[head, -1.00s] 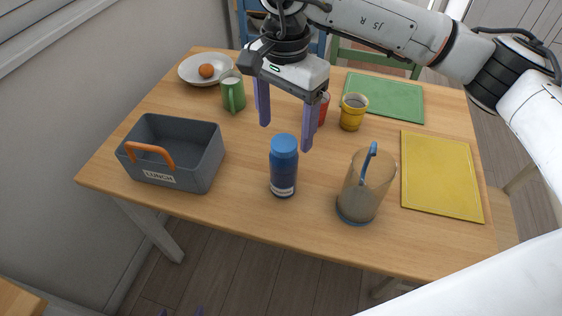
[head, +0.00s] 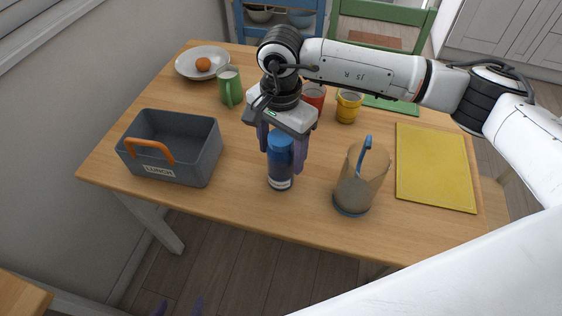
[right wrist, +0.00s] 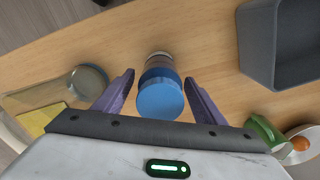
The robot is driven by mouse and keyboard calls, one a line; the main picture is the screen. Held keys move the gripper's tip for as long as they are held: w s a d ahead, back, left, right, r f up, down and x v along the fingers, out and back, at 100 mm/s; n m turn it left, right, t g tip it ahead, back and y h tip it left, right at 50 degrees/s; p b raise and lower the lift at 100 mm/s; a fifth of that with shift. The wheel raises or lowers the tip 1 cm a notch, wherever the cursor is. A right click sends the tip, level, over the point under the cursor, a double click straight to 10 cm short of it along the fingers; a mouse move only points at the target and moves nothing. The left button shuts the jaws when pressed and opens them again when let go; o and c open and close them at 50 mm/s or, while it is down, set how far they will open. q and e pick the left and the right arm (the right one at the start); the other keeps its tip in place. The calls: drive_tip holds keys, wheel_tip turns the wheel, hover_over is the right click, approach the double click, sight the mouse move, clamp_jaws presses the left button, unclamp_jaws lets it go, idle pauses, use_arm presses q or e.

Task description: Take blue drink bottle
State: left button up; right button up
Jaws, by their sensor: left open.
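The blue drink bottle (head: 280,168) stands upright near the front edge of the wooden table, with a lighter blue cap and a pale band low down. In the right wrist view the bottle (right wrist: 160,95) is between the purple fingers. My right gripper (head: 282,158) points down over the bottle, one finger on each side. It is open, with gaps between the fingers and the bottle in the wrist view. Only the purple fingertips of my left gripper (head: 179,305) show at the bottom edge of the head view, apart and empty, away from the table.
A grey lunch box (head: 196,165) with an orange handle stands left of the bottle. A clear jug (head: 357,187) stands to the right. Behind are a green mug (head: 229,90), red cup (head: 314,96) and yellow mug (head: 348,107). A yellow board (head: 435,170) lies at right.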

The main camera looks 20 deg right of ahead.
drive_tip(key=shift+r, duration=0.1)
drive_tip(key=c, duration=1.2)
drive_tip(key=shift+o, duration=0.2)
